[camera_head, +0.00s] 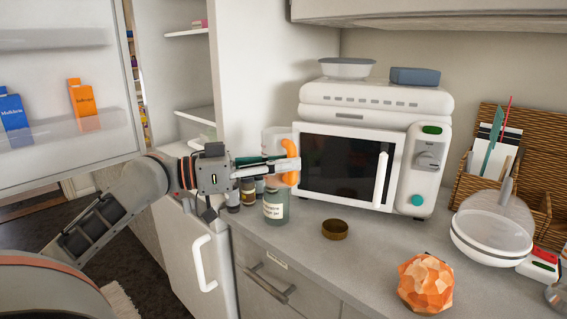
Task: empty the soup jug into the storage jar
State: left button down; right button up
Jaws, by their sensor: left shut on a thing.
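The soup jug (271,142) is a clear, greyish vessel with a thick orange handle (291,150). My left gripper (288,164) is shut on this handle, its fingers reaching across from the left. The fingers cover the jug's lower part. The jug looks about upright, and its contents cannot be made out. The storage jar (276,209) is clear glass with a white label and stands on the counter below the jug in the picture. Its mouth is hidden behind the gripper and jug, so the gap between them cannot be told. My right gripper is not in view.
A white microwave (345,166) stands right of the jar. A round brown lid (335,229) lies on the counter (350,265) before it. Small jars (248,190) stand left of the storage jar. An orange faceted object (425,284) sits front right. The fridge door (60,100) hangs open at left.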

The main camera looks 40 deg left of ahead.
aim_at(285, 147)
pick_arm(q)
jog(key=shift+s+d+r+n+p, duration=0.15)
jog(key=shift+r+p, duration=0.1)
jog(key=shift+r, duration=0.25)
jog(key=shift+s+a+r+n+p, duration=0.1)
jog(key=shift+r+n+p, duration=0.1)
jog(key=shift+r, duration=0.3)
jog(key=shift+w+f, duration=0.15)
jog(key=shift+d+r+n+p, duration=0.1)
jog(key=shift+r+n+p, duration=0.3)
jog(key=shift+p, duration=0.4)
jog(key=shift+r+n+p, duration=0.5)
jog(key=shift+n+p, duration=0.15)
jog(key=shift+p, duration=0.6)
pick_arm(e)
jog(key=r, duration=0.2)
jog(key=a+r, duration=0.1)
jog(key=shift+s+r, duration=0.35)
pick_arm(q)
jog(key=shift+f, duration=0.1)
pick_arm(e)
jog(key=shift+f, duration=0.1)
